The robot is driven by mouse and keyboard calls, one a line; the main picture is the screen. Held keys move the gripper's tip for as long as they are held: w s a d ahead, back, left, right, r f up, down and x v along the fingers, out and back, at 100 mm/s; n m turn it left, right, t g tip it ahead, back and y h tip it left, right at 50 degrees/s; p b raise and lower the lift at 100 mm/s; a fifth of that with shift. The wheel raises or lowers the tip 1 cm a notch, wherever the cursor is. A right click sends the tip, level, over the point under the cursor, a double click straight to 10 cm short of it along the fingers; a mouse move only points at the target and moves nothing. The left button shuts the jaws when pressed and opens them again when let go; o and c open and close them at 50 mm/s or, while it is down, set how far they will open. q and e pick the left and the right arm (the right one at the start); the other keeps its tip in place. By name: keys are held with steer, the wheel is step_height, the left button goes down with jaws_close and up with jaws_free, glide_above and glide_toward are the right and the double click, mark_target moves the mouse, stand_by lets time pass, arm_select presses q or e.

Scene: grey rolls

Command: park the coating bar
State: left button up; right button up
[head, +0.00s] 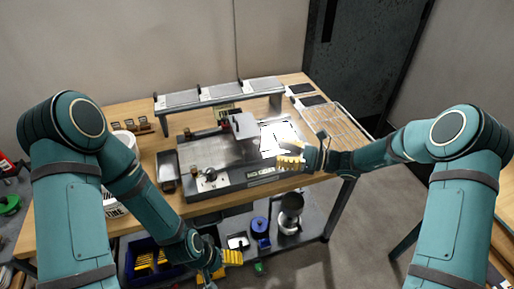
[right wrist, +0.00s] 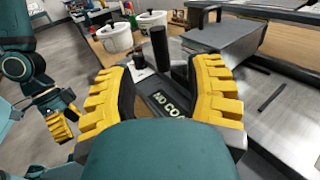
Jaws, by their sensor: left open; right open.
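A flat grey coating machine (head: 207,152) sits on the wooden table. A thin dark bar (head: 203,132) with a red part lies along its back, next to a pale grey block (head: 243,125). I cannot tell surely which part is the coating bar. My right gripper (head: 296,158) is open over the machine's right end. In the right wrist view its yellow fingers (right wrist: 161,95) stand either side of a dark upright post (right wrist: 159,50) and a partly hidden "NO CO" label (right wrist: 172,104), apparently gripping nothing. My left gripper (head: 214,268) is open and empty, low in front of the table.
A raised rack with grey panels (head: 220,92) stands behind the machine. A wire drying rack (head: 340,125) and dark pads (head: 312,100) lie at the right. A small tray (head: 167,178) is at the left. A lower shelf holds a blue bin (head: 150,262) and rolls.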

mark_target(257, 147)
steer(key=x, duration=0.7)
steer(key=shift+w+a+b, duration=0.1)
steer(key=shift+a+b, duration=0.2)
steer(key=shift+a, duration=0.1)
jaws_close()
steer(key=shift+d, duration=0.15)
